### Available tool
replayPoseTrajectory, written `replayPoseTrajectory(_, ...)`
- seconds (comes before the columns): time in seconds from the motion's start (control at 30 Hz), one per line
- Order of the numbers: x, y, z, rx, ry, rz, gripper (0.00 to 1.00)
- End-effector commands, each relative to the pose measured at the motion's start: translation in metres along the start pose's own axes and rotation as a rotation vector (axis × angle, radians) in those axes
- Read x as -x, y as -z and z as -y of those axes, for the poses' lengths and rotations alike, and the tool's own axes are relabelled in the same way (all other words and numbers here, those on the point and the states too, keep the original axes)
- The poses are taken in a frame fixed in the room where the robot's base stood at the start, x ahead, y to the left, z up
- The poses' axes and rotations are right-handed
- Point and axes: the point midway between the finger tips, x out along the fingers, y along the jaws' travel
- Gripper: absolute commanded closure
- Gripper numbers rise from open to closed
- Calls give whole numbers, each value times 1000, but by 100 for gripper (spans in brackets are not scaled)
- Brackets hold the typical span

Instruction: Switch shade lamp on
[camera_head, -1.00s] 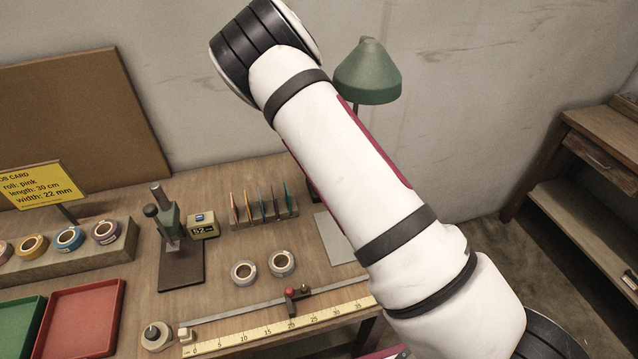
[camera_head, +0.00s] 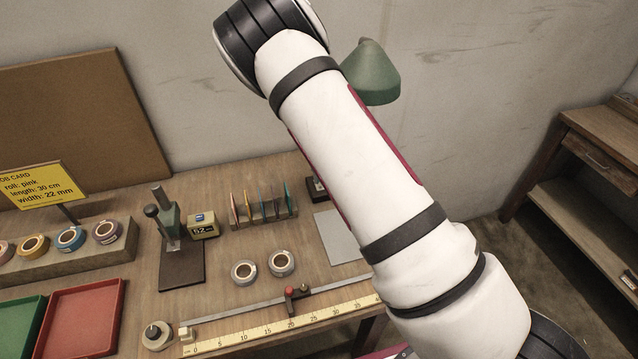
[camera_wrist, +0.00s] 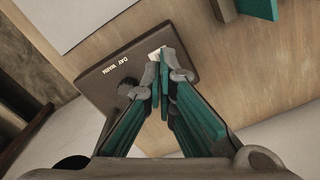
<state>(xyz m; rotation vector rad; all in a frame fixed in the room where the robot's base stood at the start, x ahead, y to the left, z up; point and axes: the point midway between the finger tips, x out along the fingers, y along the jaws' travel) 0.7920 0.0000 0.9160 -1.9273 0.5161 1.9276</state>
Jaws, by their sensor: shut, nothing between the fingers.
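The shade lamp's green shade (camera_head: 376,78) shows behind my arm in the head view, partly covered. A corner of its dark base (camera_head: 316,189) shows on the bench; my arm hides the stem. In the wrist view the dark base (camera_wrist: 97,84) carries the words "DAY" and "WARM". A small pale switch part (camera_wrist: 158,53) and a dark round part beside it are partly hidden by my fingers. My gripper (camera_wrist: 164,72) is shut and empty, its tips right over the pale part. I cannot tell whether they touch it. The shade looks unlit.
A rack of coloured cards (camera_head: 262,211) stands left of the lamp base, and a grey plate (camera_head: 338,238) lies in front of it. Two tape rolls (camera_head: 244,272) and a ruler (camera_head: 270,327) lie nearer. A wooden shelf (camera_head: 590,170) stands at the right.

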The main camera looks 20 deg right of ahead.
Motion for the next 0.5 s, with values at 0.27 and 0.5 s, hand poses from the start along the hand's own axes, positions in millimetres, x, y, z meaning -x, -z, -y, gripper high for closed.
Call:
replayPoseTrajectory(0.27, 21, 0, 0, 0, 1, 0, 100)
replayPoseTrajectory(0.5, 35, 0, 0, 0, 1, -1, 100)
